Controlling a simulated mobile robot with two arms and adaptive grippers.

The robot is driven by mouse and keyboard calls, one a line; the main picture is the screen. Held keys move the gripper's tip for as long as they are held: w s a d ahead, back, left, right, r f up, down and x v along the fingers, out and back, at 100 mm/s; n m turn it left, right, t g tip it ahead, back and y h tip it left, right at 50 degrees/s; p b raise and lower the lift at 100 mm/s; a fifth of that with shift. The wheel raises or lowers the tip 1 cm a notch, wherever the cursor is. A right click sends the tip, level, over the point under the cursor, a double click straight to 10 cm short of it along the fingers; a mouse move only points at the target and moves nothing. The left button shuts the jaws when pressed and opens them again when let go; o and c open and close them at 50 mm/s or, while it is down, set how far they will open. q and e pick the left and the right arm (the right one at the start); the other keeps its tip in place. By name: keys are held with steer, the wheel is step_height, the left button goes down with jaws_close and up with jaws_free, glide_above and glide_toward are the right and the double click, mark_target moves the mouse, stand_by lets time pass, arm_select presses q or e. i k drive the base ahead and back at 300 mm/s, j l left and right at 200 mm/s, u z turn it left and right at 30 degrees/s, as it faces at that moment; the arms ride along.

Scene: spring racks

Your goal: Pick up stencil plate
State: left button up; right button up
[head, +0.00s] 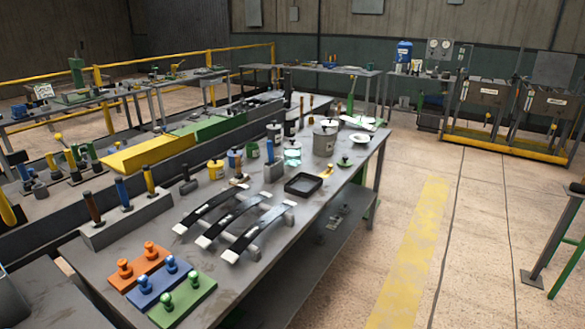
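I cannot tell for sure which thing is the stencil plate. On the near end of the grey workbench (93,237) lie three flat coloured plates side by side, each with knobs on top: an orange plate (137,265), a blue plate (150,291) and a green plate (188,303). Further along the bench, a pale flat piece (357,122) lies near a white disc (360,138) at the far right end; both are small and hard to make out. Neither of my grippers shows in the head view.
Three dark curved leaf springs (207,208) lie across the bench, near a black tray (303,184) and a grey pot (325,140). A rack (125,229) holds upright handled tools. The floor right of the bench, with its yellow stripe (413,255), is clear. A green-legged stand (560,250) is at right.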

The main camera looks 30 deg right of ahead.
mark_target(330, 166)
steer(key=i+l+u, duration=0.15)
steer(key=l, duration=0.4)
steer(key=i+l+u, duration=0.2)
steer(key=l, duration=0.35)
steer(key=i+l+u, duration=0.15)
steer(key=l, duration=0.45)
steer(key=l+u, duration=0.2)
steer(key=l, duration=0.35)
